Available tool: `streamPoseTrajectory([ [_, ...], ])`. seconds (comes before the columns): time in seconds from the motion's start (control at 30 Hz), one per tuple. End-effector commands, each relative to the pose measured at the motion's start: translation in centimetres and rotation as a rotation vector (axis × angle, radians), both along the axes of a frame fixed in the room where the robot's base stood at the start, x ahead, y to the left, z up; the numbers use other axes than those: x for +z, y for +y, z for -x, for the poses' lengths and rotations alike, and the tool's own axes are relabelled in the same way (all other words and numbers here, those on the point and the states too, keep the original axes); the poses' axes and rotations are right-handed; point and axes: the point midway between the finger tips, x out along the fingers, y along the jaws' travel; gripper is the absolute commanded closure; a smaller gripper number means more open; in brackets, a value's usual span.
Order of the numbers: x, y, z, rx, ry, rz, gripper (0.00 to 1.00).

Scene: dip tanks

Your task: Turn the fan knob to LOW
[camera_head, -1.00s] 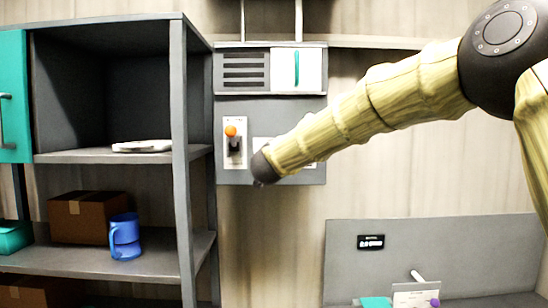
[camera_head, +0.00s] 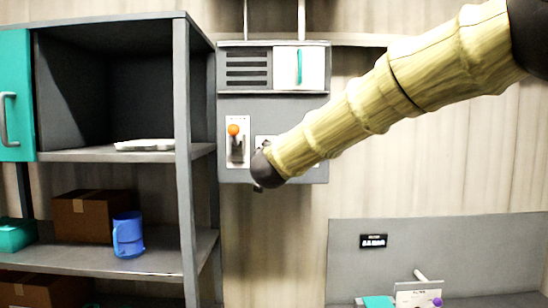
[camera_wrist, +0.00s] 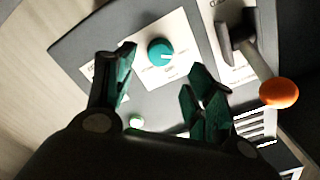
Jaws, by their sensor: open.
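The fan knob (camera_wrist: 161,53) is a round teal dial with a white pointer mark on a white label plate. In the wrist view its mark points toward the right of the picture; the lettering is too small to read. My gripper (camera_wrist: 160,66) is open, with its dark green fingers either side of the space below the knob. I see no contact between fingers and knob. In the head view the dark end of my arm (camera_head: 268,168) is in front of the grey control panel (camera_head: 232,105) and hides the knob.
A lever with an orange ball (camera_head: 233,130) stands out left of my arm's end; its ball also shows near my right finger in the wrist view (camera_wrist: 279,93). A grey shelf (camera_head: 183,150) stands left.

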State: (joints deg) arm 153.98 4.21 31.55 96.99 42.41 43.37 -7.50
Motion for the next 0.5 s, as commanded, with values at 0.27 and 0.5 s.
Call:
streamPoseTrajectory([
  [0.27,0.1,0.1,4.3,0.0,0.0,0.001,0.46],
  [0.5,0.1,0.1,5.8,0.0,0.0,-0.001,0.46],
])
